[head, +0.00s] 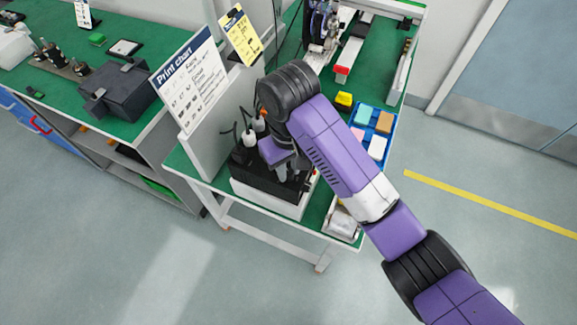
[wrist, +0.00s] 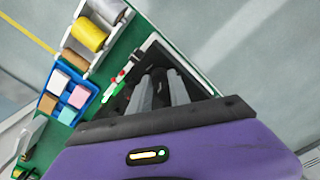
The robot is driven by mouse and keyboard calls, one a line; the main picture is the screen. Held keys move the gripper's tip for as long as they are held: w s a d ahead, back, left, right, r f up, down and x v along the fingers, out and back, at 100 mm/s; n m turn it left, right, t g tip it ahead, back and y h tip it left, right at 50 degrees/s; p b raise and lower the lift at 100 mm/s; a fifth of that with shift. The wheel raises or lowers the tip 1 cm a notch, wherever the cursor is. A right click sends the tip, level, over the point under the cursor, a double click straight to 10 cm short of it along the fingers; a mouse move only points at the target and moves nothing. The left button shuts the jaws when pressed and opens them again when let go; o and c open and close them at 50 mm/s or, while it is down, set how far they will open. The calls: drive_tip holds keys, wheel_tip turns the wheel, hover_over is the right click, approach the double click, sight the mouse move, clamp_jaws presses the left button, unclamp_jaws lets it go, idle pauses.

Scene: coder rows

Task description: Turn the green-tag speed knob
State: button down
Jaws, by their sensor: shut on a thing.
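The coder is a white box with a black top (head: 270,182) on the green table, and its dark face also shows in the wrist view (wrist: 200,82). My gripper (head: 289,172) reaches down onto this top; in the wrist view its two grey fingers (wrist: 160,78) are close together and point at the dark face. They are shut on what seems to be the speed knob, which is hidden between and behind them. A small green tag (wrist: 109,92) shows left of the fingers, with a red and white part (wrist: 122,74) above it.
A blue tray (head: 375,130) of coloured blocks and a yellow block (head: 344,100) lie right of the coder. Spools (wrist: 90,33) sit in a white tray. A print chart board (head: 190,80) stands left of the coder.

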sight(288, 172)
drive_tip(key=shift+m, duration=1.7)
drive_tip(key=c, duration=1.2)
unclamp_jaws()
drive_tip(key=shift+r, duration=0.1)
drive_tip(key=shift+w+r, duration=0.15)
drive_tip(key=shift+r, duration=3.7)
